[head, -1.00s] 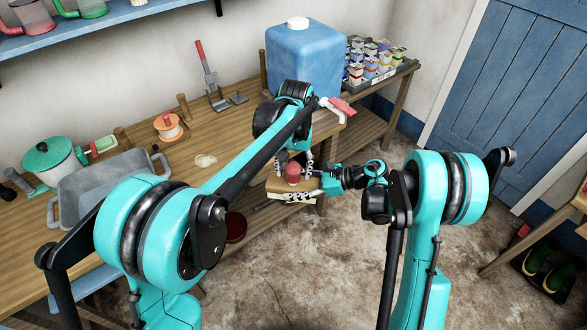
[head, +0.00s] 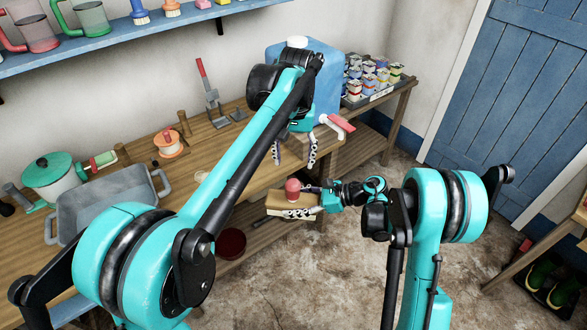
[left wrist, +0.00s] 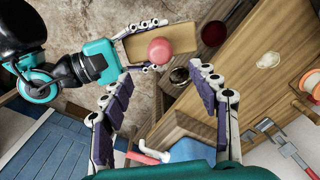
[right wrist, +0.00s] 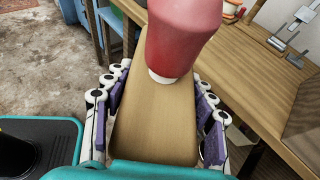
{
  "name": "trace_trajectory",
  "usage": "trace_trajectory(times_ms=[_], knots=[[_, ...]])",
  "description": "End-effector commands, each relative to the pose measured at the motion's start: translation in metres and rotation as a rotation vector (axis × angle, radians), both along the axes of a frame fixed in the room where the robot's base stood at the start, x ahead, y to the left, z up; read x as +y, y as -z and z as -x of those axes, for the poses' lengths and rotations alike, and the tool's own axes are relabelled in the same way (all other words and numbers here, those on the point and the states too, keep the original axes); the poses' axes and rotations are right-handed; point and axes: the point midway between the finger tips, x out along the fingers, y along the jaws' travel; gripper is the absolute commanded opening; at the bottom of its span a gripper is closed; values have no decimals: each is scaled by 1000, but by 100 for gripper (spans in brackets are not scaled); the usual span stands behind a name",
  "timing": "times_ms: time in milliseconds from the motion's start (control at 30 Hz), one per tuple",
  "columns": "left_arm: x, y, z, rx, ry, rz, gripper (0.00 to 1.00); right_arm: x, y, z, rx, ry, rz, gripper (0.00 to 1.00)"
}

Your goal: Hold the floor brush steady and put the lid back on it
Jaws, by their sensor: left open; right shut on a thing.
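The floor brush (head: 285,212) is a wooden block with pale bristles below, held off the table's front corner. My right gripper (head: 312,200) is shut on the block's sides; its fingers show along both sides in the right wrist view (right wrist: 157,85). The red rounded lid (head: 292,187) stands upright on top of the block, with a white collar under it in the right wrist view (right wrist: 180,35). My left gripper (head: 294,160) is open and empty above the lid, apart from it. In the left wrist view the lid (left wrist: 159,50) shows beyond the spread fingers.
The wooden table (head: 215,165) holds a grey basin (head: 105,200), a white pot with a green lid (head: 52,172), an orange spool (head: 168,143) and a blue container (head: 325,85). A dark red bowl (head: 231,243) is below the table's front edge. Open floor lies in front.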

Motion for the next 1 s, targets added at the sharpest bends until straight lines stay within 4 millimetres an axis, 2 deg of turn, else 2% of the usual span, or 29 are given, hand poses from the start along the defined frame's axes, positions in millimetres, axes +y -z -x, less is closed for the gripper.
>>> trace_trajectory(times_ms=[133,667,833,1000], knots=[[0,-7,0,0,0,0,61,0,0,0,0,0,-1,0],[1,-7,1,-3,-1,1,61,0,0,0,0,0,-1,0],[20,-12,11,-39,-12,16,61,0,0,0,0,0,-1,0],[57,-14,38,-124,-36,44,61,0,0,0,0,0,-1,0]])
